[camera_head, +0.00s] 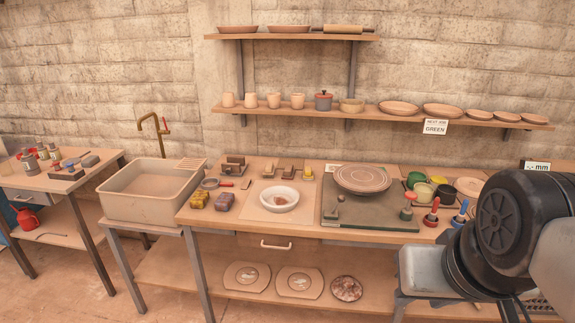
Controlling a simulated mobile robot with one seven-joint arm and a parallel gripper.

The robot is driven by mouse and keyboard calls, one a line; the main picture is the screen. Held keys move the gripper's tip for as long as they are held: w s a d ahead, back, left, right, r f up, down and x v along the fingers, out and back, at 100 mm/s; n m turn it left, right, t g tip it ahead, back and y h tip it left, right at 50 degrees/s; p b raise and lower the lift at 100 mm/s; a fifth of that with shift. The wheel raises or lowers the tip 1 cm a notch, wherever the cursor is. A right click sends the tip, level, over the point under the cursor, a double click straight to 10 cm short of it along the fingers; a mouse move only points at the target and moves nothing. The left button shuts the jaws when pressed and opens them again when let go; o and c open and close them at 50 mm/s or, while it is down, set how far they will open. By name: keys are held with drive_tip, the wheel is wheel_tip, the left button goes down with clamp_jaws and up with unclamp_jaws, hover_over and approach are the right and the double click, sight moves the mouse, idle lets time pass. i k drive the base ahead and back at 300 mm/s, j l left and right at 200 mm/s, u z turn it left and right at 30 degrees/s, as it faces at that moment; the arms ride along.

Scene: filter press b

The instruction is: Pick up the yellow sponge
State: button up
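Two small blocks that look like sponges lie side by side at the left end of the workbench, in front of the sink's right side. The left block (199,199) is dull yellow-brown with darker sides. The right block (225,201) is yellowish with a greyish-purple part. A small yellow item (308,173) stands further back near the wooden blocks; it is too small to identify. I cannot tell for sure which one is the yellow sponge. My arm is at the lower right, well away from these blocks. My gripper's fingers do not show.
A white bowl (279,199) on a pale board and a round wheel disc (362,179) on a dark mat (345,215) stand right of the blocks. A basin sink (150,207) is left. Coloured pots and tools crowd the right. Two shelves hang above.

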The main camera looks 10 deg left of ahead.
sight(199, 200)
drive_tip(key=u, duration=1.35)
drive_tip(key=z, duration=0.25)
drive_tip(key=i+j+z, duration=0.7)
drive_tip(key=z, duration=0.15)
drive_tip(key=i+j, duration=0.2)
drive_tip(key=j, duration=0.15)
drive_tip(key=i+j+z, duration=0.15)
drive_tip(key=i+j, duration=0.25)
drive_tip(key=j, duration=0.25)
drive_tip(key=i+j+z, duration=0.1)
drive_tip(key=j, duration=0.3)
drive_tip(key=i+j, duration=0.25)
drive_tip(key=i+j+z, duration=0.15)
drive_tip(key=j, duration=0.3)
